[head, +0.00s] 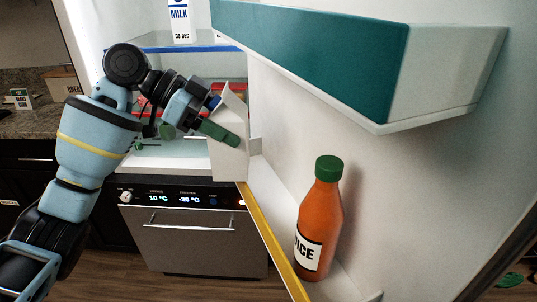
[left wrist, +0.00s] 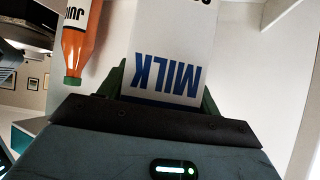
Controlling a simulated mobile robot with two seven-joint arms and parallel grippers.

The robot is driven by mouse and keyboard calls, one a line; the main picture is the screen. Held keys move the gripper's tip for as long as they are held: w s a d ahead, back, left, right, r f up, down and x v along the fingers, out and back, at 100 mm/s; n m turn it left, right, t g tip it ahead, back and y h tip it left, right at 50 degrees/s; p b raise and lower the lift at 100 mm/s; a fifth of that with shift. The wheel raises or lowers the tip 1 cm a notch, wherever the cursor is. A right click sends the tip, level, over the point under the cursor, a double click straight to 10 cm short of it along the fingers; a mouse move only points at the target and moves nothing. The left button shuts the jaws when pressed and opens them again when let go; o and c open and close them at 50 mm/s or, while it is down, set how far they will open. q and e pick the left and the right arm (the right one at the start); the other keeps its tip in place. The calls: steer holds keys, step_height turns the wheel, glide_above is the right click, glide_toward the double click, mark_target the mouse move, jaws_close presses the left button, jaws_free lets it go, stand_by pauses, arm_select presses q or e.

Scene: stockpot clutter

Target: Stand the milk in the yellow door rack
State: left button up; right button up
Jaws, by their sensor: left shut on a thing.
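My left gripper (head: 220,133) is shut on a white milk carton (head: 230,155). Its green finger lies across the carton's side in the head view. The carton is roughly upright, at the far end of the yellow door rack (head: 266,232); I cannot tell whether its base touches the rack. In the left wrist view the carton (left wrist: 172,45) sits between the green fingers, its blue MILK lettering upside down. The rack's floor under the carton is hidden. My right gripper is not in view.
An orange juice bottle (head: 322,225) with a green cap stands in the yellow rack's near part. A teal-fronted rack (head: 330,50) juts out above. Another milk carton (head: 180,22) stands on the blue-edged fridge shelf (head: 165,48). Rack floor between carton and bottle looks clear.

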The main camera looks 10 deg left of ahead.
arm_select(q)
steer(key=w+d, duration=0.2)
steer(key=d, duration=0.5)
step_height(320, 180, down, 7)
steer(key=shift+d+r+p, duration=0.15)
steer(key=shift+p, duration=0.15)
steer(key=shift+s, duration=0.1)
stand_by(0.3)
steer(key=o, duration=1.4)
steer(key=shift+f, duration=0.25)
steer(key=shift+c, duration=0.2)
steer(key=v, duration=1.2)
